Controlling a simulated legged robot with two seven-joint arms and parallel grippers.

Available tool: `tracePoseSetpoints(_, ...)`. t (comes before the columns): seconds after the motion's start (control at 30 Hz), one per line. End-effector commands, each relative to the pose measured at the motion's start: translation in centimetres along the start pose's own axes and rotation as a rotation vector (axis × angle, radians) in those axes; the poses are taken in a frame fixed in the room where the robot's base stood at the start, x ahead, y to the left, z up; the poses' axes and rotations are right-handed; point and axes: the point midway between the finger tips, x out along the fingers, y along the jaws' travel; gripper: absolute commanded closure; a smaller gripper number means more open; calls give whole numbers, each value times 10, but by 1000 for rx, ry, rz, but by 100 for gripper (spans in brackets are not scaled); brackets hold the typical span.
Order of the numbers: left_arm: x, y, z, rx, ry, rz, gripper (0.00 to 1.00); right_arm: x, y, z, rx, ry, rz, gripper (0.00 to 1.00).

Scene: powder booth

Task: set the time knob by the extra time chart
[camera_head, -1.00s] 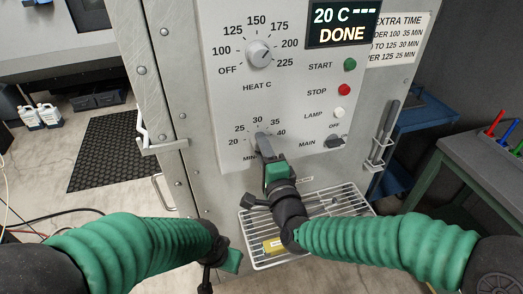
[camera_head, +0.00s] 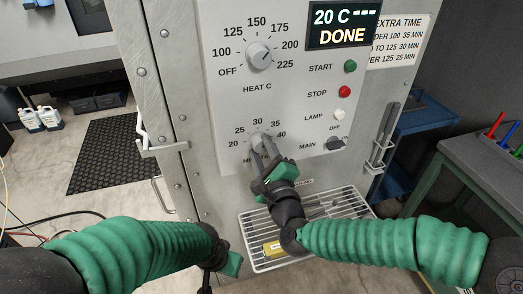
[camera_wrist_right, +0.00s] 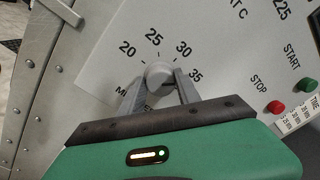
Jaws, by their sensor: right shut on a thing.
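The grey time knob (camera_head: 258,140) sits low on the oven's panel, ringed by the numbers 20 to 40. My right gripper (camera_head: 262,154) has its two fingers on either side of this knob. In the right wrist view the knob (camera_wrist_right: 158,74) sits between the fingertips; its pointer mark is not clear. The extra time chart (camera_head: 397,42) is at the panel's upper right, its left edge partly hidden; its lines end in 35, 30 and 25 MIN. The display (camera_head: 343,25) reads 20 C and DONE. My left gripper (camera_head: 222,262) hangs low, away from the panel, its fingers unclear.
The heat knob (camera_head: 259,55) is above the time knob. Start (camera_head: 350,66), stop (camera_head: 344,91) and lamp (camera_head: 339,115) buttons and the main switch (camera_head: 336,144) are to the right. A wire rack (camera_head: 350,190) juts out below. A handle (camera_head: 384,135) stands at the right.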

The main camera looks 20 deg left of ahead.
Motion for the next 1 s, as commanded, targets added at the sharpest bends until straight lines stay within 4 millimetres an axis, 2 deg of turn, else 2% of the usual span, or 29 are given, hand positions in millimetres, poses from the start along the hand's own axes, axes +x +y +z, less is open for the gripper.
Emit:
tracePoseSetpoints(0.03, 1, 0, 0, 0, 0, 0, 64, -1, 5, -5, 6, 9, 11, 100)
tracePoseSetpoints(0.4, 1, 0, 0, 0, 0, 0, 64, -1, 6, -6, 8, 10, 13, 100)
tracePoseSetpoints(0.43, 1, 0, 0, 0, 0, 0, 64, -1, 6, -6, 8, 10, 14, 57)
tracePoseSetpoints(0.57, 1, 0, 0, 0, 0, 0, 64, -1, 4, -4, 7, 8, 11, 40)
tracePoseSetpoints(1.0, 2, 0, 0, 0, 0, 0, 64, 2, 3, -1, 6, 2, 5, 39)
